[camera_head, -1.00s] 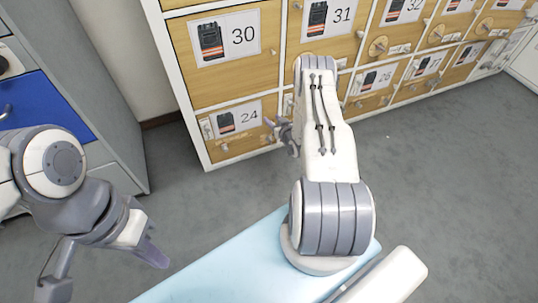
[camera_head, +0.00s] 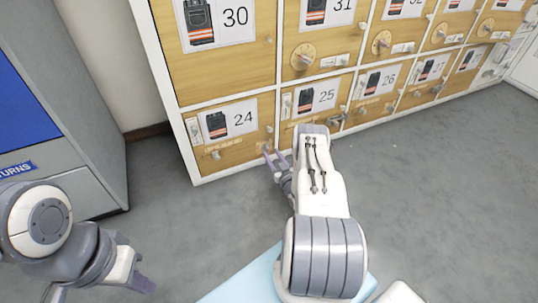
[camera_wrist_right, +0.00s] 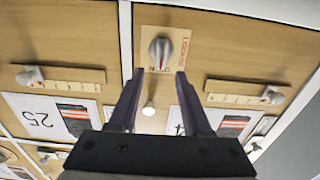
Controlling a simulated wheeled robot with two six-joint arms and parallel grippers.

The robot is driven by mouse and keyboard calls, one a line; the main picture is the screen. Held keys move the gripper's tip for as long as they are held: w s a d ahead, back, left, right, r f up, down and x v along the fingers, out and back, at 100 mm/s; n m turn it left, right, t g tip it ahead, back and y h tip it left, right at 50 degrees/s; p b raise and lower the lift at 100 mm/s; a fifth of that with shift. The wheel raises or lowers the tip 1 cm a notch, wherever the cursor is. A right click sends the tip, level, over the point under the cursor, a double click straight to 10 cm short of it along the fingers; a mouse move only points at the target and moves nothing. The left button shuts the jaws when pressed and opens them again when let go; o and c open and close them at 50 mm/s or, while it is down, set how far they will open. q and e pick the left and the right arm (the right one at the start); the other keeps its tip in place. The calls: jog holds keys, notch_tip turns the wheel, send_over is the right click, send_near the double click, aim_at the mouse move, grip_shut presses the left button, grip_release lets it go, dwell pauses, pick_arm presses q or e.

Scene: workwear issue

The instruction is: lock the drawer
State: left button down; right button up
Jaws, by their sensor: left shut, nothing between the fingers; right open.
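Drawer 24 (camera_head: 236,138) is a wooden front at the lower left of the locker bank and looks closed. A grey turn knob (camera_wrist_right: 160,52) on a small plate with red lettering shows in the right wrist view, which sees the fronts upside down. It sits on the drawer 24 side of the white divider. My right gripper (camera_head: 275,160) is open in front of drawer 24's lower right corner. In the wrist view its fingertips (camera_wrist_right: 160,74) lie either side of the knob's line; contact cannot be told. My left gripper (camera_head: 145,284) is shut and empty, low at the left.
Drawer 25 (camera_head: 319,98) is beside drawer 24, with drawer 30 (camera_head: 233,55) above. Slider strips with white tabs (camera_wrist_right: 272,95) are on the fronts. Grey floor (camera_head: 440,210) is free at right.

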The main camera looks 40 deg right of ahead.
aim_at(268, 148)
jog(key=b+x, duration=0.1)
jog(key=x, duration=0.1)
jog(key=shift+w+f, duration=0.15)
jog(key=shift+w, duration=0.15)
jog(key=shift+w+d, duration=0.15)
jog(key=shift+w, duration=0.35)
pick_arm(q)
notch_tip(268, 148, down, 2)
jog(key=shift+f, duration=0.1)
pick_arm(e)
grip_shut()
